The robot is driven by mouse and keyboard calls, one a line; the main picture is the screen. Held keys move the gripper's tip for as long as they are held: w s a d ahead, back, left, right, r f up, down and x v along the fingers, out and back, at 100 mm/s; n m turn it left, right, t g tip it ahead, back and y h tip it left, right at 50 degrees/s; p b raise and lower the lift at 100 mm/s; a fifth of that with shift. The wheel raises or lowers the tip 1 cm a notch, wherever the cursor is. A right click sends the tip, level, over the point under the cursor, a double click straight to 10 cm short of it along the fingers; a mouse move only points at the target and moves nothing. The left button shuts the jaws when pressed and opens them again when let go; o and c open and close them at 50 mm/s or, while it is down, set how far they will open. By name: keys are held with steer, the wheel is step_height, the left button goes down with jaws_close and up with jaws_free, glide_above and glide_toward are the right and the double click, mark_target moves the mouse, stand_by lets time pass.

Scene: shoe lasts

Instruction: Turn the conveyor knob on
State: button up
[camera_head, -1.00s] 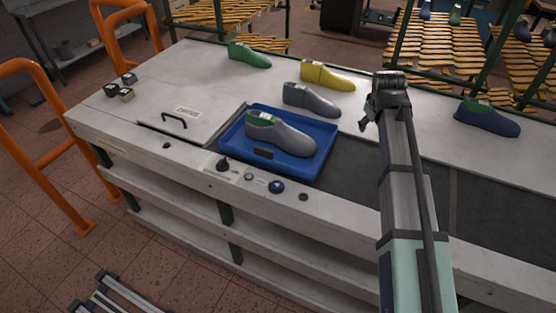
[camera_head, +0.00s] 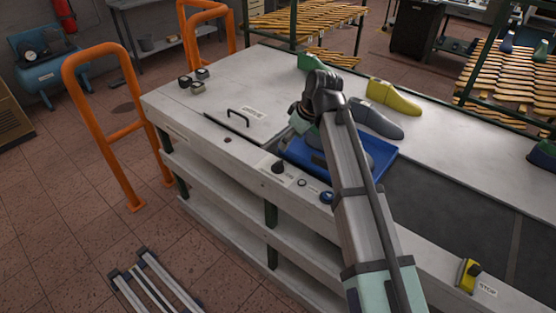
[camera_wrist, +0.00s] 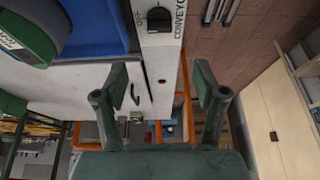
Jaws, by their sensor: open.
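The conveyor knob (camera_head: 278,167) is a black rotary knob on the white front ledge of the conveyor table, left of a round ring button and a blue button. It also shows in the wrist view (camera_wrist: 158,18) at the top, beside "OFF" lettering and a partly cut-off conveyor label. My gripper (camera_wrist: 160,82) is open and empty, its two fingers spread apart, with the knob beyond them and not touched. In the head view my gripper (camera_head: 302,116) hangs over the table near the blue tray, partly hidden by my own wrist.
The blue tray (camera_head: 293,150) with a grey-green shoe last stands behind the knob, largely hidden by my arm. A grey last (camera_head: 378,121) and a yellow last (camera_head: 394,97) lie behind. A yellow stop switch (camera_head: 468,273) is at right. Orange rails (camera_head: 128,135) stand left.

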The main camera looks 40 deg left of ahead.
mark_target(278, 162)
steer(key=p+x, duration=0.2)
steer(key=x, duration=1.1)
steer(key=shift+f+p, duration=0.1)
steer(key=shift+p, duration=0.3)
steer(key=c, duration=1.1)
